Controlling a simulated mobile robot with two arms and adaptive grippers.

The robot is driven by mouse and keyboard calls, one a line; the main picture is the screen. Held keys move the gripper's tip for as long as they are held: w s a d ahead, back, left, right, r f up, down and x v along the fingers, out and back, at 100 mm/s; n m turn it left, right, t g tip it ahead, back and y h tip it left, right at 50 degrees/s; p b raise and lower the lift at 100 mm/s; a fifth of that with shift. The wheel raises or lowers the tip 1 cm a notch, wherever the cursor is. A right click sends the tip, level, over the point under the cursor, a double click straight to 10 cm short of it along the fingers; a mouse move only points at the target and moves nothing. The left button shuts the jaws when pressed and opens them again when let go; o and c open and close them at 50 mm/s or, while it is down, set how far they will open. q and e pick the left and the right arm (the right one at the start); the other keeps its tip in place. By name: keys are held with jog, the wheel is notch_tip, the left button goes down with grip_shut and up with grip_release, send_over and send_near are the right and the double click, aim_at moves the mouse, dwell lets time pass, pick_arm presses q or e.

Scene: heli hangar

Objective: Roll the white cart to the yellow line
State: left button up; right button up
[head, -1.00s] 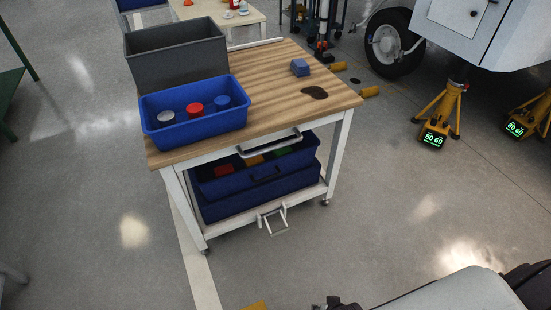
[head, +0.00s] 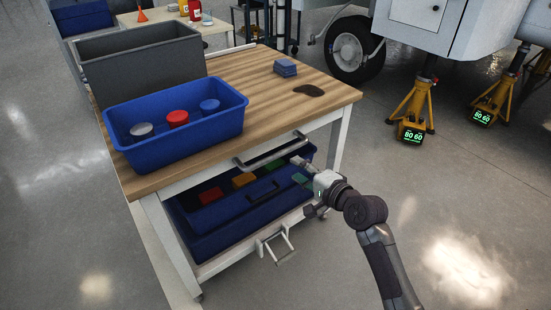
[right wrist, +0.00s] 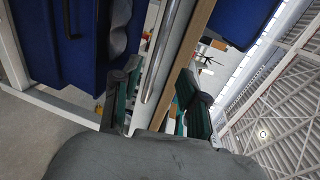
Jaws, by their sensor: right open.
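The white cart (head: 160,222) has a wooden top (head: 232,128) and stands in front of me. Its grey bar handle (head: 262,153) runs along the near edge. My right gripper (head: 304,168) is just right of and below the handle's right end. In the right wrist view my right gripper (right wrist: 156,95) is open, with the handle (right wrist: 166,50) running between the directions of its two fingers; I cannot tell whether it touches. A metal pedal-like frame (head: 274,245) sits low on the cart's near side. No yellow line shows now. My left gripper is out of view.
A blue crate (head: 215,228) sits below. Yellow jacks (head: 420,98) and an aircraft wheel (head: 352,48) stand right. Floor is clear at left.

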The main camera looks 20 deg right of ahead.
aim_at(277, 157)
jog(key=x, duration=0.4)
jog(key=shift+f+b, duration=0.1)
jog(key=shift+b, duration=0.3)
jog(key=b+x, duration=0.1)
jog(key=x, duration=0.6)
jog(key=shift+b, duration=0.3)
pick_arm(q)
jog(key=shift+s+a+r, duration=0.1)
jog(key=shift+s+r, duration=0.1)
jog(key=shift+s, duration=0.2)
pick_arm(e)
grip_shut()
